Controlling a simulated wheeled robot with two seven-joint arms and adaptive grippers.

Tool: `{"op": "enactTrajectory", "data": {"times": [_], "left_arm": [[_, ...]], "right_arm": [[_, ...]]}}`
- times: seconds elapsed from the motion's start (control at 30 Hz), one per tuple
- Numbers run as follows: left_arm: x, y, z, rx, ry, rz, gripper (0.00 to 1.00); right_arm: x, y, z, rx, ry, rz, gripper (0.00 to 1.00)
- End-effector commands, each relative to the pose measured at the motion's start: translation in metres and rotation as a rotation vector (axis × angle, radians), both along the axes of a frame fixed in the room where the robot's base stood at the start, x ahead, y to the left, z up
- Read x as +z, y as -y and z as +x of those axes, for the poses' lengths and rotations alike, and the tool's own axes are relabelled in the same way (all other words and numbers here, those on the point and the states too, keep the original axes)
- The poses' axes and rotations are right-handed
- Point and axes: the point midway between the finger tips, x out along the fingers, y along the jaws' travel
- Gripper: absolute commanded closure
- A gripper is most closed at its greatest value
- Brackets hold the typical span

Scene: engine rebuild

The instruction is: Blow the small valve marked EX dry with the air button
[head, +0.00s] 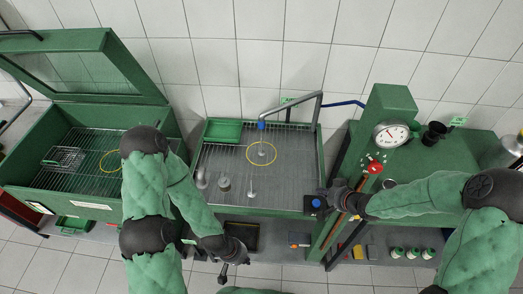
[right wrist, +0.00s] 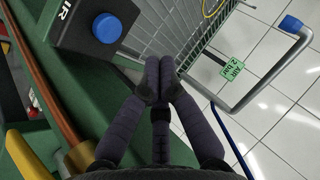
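The air button (head: 316,203) is blue and sits on a dark box at the bench's front right. In the right wrist view the button (right wrist: 107,28) is large, up and left of my fingers. My right gripper (right wrist: 160,75) has its fingertips together, empty, beside the box and apart from the button. A small valve (head: 262,150) stands inside a yellow ring on the grated bench, below the blue-tipped air nozzle (head: 262,125). Another small valve (head: 251,188) stands in front of it. No EX mark is readable. My left gripper (head: 235,252) hangs at the bench's front edge; its fingers are unclear.
More metal parts (head: 223,184) stand on the left of the bench. A green tray (head: 223,131) lies at the back. An open green washer cabinet (head: 70,115) with a wire basket is at left. A green press column (head: 380,115) with a gauge (head: 391,135) rises at right.

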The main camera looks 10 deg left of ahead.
Motion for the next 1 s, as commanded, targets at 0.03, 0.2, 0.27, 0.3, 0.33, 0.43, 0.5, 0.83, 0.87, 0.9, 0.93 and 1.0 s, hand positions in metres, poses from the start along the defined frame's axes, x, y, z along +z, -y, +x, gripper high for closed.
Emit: {"op": "enactTrajectory", "data": {"times": [0.03, 0.2, 0.27, 0.3, 0.33, 0.43, 0.5, 0.83, 0.87, 0.9, 0.93, 1.0], "left_arm": [[0.000, 0.000, 0.000, 0.000, 0.000, 0.000, 1.00], [0.000, 0.000, 0.000, 0.000, 0.000, 0.000, 1.00], [0.001, 0.000, 0.000, 0.000, 0.000, 0.000, 1.00], [0.002, 0.000, 0.000, 0.000, 0.000, 0.000, 1.00], [0.004, 0.000, 0.000, 0.000, 0.000, 0.000, 1.00], [0.012, 0.000, 0.000, 0.000, 0.000, 0.000, 1.00], [0.020, 0.000, 0.000, 0.000, 0.000, 0.000, 1.00], [0.065, 0.000, 0.000, 0.000, 0.000, 0.000, 1.00], [0.068, 0.000, 0.000, 0.000, 0.000, 0.000, 1.00], [0.073, 0.000, 0.000, 0.000, 0.000, 0.000, 1.00], [0.077, 0.000, 0.000, 0.000, 0.000, 0.000, 1.00], [0.084, 0.000, 0.000, 0.000, 0.000, 0.000, 1.00]], "right_arm": [[0.000, 0.000, 0.000, 0.000, 0.000, 0.000, 1.00], [0.000, 0.000, 0.000, 0.000, 0.000, 0.000, 1.00], [0.000, 0.000, 0.000, 0.000, 0.000, 0.000, 1.00], [0.001, 0.000, 0.000, 0.000, 0.000, 0.000, 1.00], [0.002, 0.000, 0.000, 0.000, -0.001, 0.001, 1.00], [0.005, 0.000, 0.000, 0.000, -0.004, 0.000, 1.00], [0.009, 0.000, 0.000, -0.002, -0.006, 0.000, 1.00], [0.026, 0.001, 0.001, -0.003, -0.008, 0.001, 1.00], [0.027, 0.001, 0.000, -0.002, -0.007, 0.000, 1.00], [0.029, 0.000, 0.000, -0.002, -0.007, 0.000, 1.00], [0.031, 0.001, 0.000, -0.002, -0.006, 0.000, 1.00], [0.034, 0.000, 0.001, -0.002, -0.004, 0.000, 1.00]]}}
